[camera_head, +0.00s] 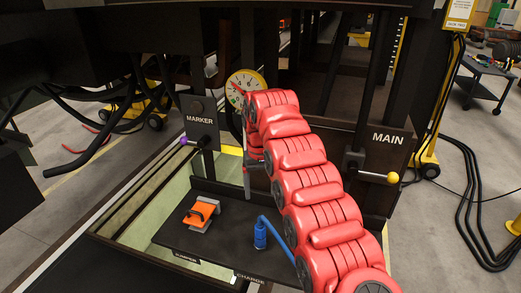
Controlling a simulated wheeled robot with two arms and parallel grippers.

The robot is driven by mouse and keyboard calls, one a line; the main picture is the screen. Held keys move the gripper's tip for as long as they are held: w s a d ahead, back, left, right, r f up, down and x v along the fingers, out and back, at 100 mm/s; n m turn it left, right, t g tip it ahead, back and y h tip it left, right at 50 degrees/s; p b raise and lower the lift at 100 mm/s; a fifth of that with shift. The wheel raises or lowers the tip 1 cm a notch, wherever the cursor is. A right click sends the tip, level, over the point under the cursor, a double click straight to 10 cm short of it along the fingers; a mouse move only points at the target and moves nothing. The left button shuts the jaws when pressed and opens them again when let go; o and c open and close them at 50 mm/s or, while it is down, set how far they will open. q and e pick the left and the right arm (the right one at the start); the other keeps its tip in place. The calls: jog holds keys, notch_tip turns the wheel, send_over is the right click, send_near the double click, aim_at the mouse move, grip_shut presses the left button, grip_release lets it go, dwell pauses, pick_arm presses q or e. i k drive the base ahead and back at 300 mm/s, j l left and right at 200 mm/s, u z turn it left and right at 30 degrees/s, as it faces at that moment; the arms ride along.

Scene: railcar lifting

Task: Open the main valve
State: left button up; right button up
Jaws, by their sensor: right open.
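The main valve (355,165) is on the dark panel at the right, under the white label MAIN. Its handle sticks out to the right and ends in a yellow knob (393,178). My right arm, in red padded segments, rises from the bottom right to the middle and bends down at its far end. My right gripper (248,180) is there, partly hidden by the arm, left of the main valve and well apart from it. It is open, and I see nothing held in it. My left gripper is not in view.
A MARKER valve with a purple knob (184,141) is at the left. A round gauge (240,84) stands behind my arm. Black cables (470,190) lie at the right.

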aim_at(353, 170)
jog(key=k, duration=1)
